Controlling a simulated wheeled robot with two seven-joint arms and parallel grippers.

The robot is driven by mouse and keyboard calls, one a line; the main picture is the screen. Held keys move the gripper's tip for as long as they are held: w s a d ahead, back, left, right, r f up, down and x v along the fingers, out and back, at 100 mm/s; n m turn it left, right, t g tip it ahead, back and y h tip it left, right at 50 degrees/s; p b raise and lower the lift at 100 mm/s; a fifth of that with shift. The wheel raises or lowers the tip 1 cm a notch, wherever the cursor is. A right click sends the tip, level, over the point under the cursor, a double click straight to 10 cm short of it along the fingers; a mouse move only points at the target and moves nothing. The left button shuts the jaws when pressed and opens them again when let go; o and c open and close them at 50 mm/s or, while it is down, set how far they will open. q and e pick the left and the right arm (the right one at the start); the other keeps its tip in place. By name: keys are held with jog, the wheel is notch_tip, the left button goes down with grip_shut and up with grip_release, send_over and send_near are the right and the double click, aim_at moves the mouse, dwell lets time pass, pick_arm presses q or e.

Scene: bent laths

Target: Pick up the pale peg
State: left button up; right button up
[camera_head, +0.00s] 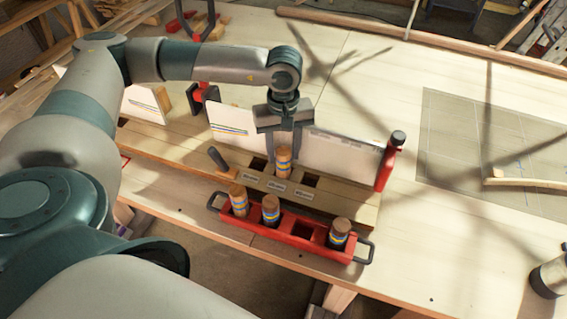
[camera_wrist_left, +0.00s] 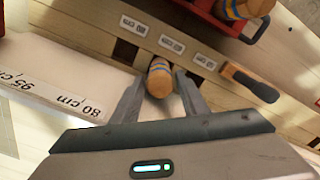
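A pale tan peg (camera_head: 283,160) with blue and yellow bands stands upright in a hole of the wooden block (camera_head: 338,205), behind white labels. My left gripper (camera_head: 284,148) points down over it from behind. In the left wrist view the peg (camera_wrist_left: 159,78) is between the two fingertips (camera_wrist_left: 160,82), with a narrow gap seeming to show at the sides. The gripper is open around the peg's upper part. My right gripper is not in view.
A red tray (camera_head: 216,211) in front holds several banded pegs, some darker: one at left (camera_head: 238,202), one beside it (camera_head: 270,212), one at right (camera_head: 340,234). White boards (camera_head: 345,154) stand close behind the block.

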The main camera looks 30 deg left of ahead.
pick_arm(q)
grip_shut()
jog(key=shift+r, duration=0.1)
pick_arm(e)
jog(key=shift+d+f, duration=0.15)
